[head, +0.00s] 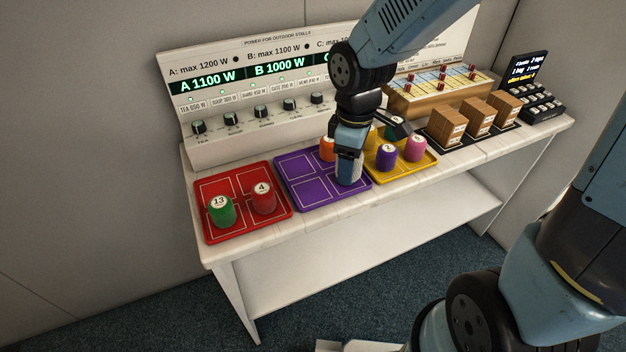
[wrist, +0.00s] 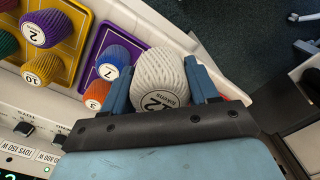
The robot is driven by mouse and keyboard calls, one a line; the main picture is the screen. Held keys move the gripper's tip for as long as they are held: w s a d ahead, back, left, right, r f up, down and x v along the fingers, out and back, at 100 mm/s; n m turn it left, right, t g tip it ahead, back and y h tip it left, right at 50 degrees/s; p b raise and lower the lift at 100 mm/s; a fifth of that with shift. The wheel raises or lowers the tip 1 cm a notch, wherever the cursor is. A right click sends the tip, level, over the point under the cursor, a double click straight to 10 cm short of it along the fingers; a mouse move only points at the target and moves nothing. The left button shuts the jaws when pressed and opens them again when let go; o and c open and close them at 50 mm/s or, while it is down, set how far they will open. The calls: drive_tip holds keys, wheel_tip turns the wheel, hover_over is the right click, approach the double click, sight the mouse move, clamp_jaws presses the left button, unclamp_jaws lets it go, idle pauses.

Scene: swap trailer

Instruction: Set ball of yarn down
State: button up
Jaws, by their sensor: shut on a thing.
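A white ball of yarn (wrist: 158,70) with a round label fills the middle of the wrist view. Part of its label is hidden by my gripper's dark palm edge. My gripper (head: 349,168) is shut on it, with one blue finger on each side. I cannot tell whether the yarn touches the tray. An orange ball (head: 327,146) stands on the same tray, behind my gripper.
The red tray (head: 240,224) holds a green ball (head: 221,210) and a red ball (head: 263,198). The yellow tray (head: 430,161) on the right holds several balls close to my gripper. Brown boxes (head: 447,126) stand farther right. A panel with knobs (head: 215,85) rises behind.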

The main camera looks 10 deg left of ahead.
drive_tip(key=w+a+f, duration=0.1)
drive_tip(key=a+f, duration=0.1)
drive_tip(key=w+a+f, duration=0.2)
drive_tip(key=a+f, duration=0.1)
drive_tip(key=w+a+f, duration=0.1)
drive_tip(key=a+f, duration=0.1)
drive_tip(key=a, duration=0.1)
drive_tip(key=shift+w+a+f, duration=0.15)
drive_tip(key=shift+f, duration=0.25)
drive_tip(key=shift+w+f, duration=0.1)
drive_tip(key=shift+f, duration=1.5)
drive_tip(key=shift+f, duration=0.15)
drive_tip(key=o, duration=1)
drive_tip(key=shift+o, duration=0.2)
drive_tip(key=shift+a, duration=0.1)
